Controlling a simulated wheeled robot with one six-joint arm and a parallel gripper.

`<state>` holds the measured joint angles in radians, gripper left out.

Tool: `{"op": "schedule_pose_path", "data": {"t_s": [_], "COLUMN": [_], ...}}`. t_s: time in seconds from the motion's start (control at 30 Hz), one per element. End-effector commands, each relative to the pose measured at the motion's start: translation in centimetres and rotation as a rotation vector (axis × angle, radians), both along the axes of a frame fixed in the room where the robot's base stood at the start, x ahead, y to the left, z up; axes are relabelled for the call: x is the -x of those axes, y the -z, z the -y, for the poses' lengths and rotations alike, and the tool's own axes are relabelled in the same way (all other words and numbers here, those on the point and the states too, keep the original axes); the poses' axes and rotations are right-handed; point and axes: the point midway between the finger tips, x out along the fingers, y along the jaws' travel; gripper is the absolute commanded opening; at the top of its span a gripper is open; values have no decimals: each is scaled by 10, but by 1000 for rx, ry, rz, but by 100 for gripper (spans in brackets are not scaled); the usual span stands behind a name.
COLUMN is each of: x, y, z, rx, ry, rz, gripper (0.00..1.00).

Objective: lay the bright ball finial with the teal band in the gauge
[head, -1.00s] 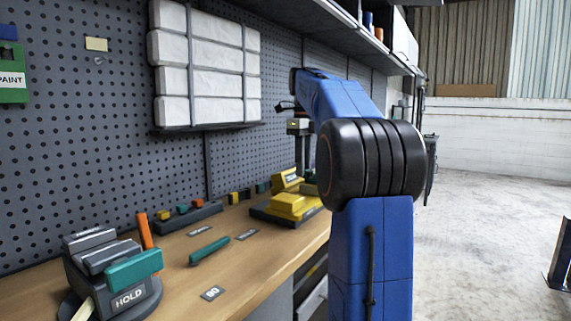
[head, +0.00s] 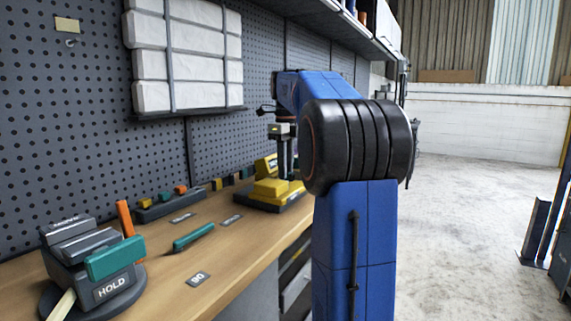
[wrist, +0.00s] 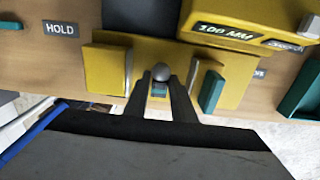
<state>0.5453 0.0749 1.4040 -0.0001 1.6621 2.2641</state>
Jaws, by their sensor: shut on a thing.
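In the wrist view my gripper (wrist: 160,88) is shut on the finial, which has a bright grey ball (wrist: 161,72) and a teal band (wrist: 159,89) between the dark fingers. It is above the yellow gauge (wrist: 149,56), between a yellow block (wrist: 104,70) on the left and another on the right. I cannot tell whether the finial touches the gauge. In the head view the gauge (head: 268,190) stands on the bench beyond my arm. My gripper (head: 285,162) is over it there, and the finial cannot be made out.
A teal-handled tool (head: 194,237) and small labels lie on the bench (head: 160,272). A grey stand marked HOLD (head: 112,287) is at the near left. A pegboard wall (head: 60,120) rises behind. In the wrist view a yellow housing marked 100 MM (wrist: 230,22) is close above the gauge.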

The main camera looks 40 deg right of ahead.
Motion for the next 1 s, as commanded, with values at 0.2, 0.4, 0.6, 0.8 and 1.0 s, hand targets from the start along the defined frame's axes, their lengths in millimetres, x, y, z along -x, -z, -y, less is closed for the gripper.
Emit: {"op": "schedule_pose_path", "data": {"t_s": [0.2,0.4,0.6,0.8,1.0], "x": [0,0,0,0,0], "y": [3,3,3,5,8], "z": [0,0,0,0,0], "rx": [1,0,0,0,0], "ry": [0,0,0,0,0], "rz": [0,0,0,0,0], "gripper": [0,0,0,0,0]}}
